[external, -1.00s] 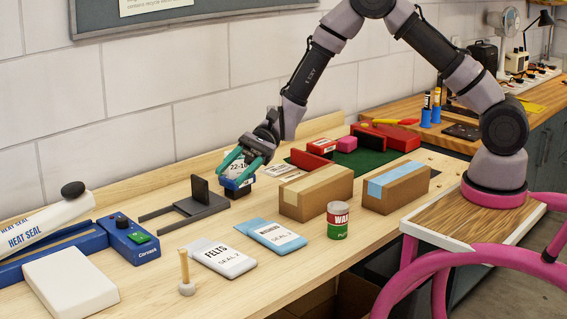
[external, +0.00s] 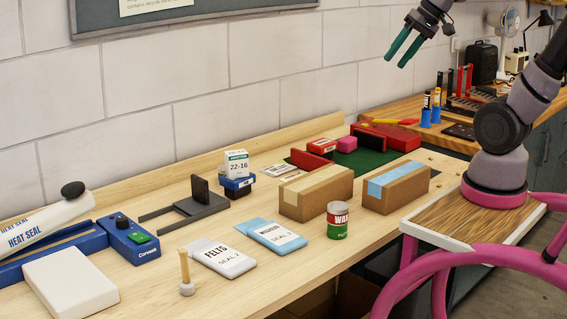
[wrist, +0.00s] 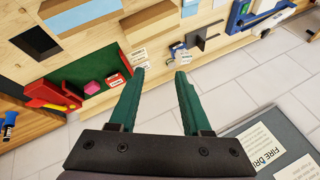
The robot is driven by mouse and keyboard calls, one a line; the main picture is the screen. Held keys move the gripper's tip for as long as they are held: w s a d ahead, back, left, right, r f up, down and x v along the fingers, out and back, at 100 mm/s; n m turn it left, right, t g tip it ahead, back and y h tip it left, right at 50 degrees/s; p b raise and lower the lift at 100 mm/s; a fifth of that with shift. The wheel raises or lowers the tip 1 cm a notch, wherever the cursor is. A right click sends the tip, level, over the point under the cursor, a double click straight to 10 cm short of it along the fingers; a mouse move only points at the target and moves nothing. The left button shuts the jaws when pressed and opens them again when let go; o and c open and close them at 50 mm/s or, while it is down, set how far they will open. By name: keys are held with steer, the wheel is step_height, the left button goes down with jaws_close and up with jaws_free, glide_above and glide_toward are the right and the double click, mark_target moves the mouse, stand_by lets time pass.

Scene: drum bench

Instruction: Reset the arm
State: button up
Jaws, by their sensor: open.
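My gripper (external: 407,44) is open and empty, with its two green fingers apart. It is raised high above the bench, in front of the tiled wall. In the wrist view my gripper (wrist: 160,85) shows nothing between its fingers. A white box marked 22-16 (external: 236,163) sits on top of a small stack with a blue box (external: 238,183) on the wooden bench, well away from the gripper.
The bench holds two cardboard boxes (external: 316,191), a WAX can (external: 337,221), a FELTS pouch (external: 224,257), a grey stand (external: 190,208) and a blue heat sealer (external: 50,250). Red items lie around a green mat (external: 365,158). The air around my gripper is clear.

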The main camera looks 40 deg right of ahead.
steer(key=shift+t+h, duration=0.7)
steer(key=shift+t, duration=0.1)
steer(key=d, duration=0.1)
steer(key=s+d, duration=0.2)
steer(key=d, duration=0.1)
steer(key=shift+s+r, duration=0.15)
steer(key=shift+r, duration=0.2)
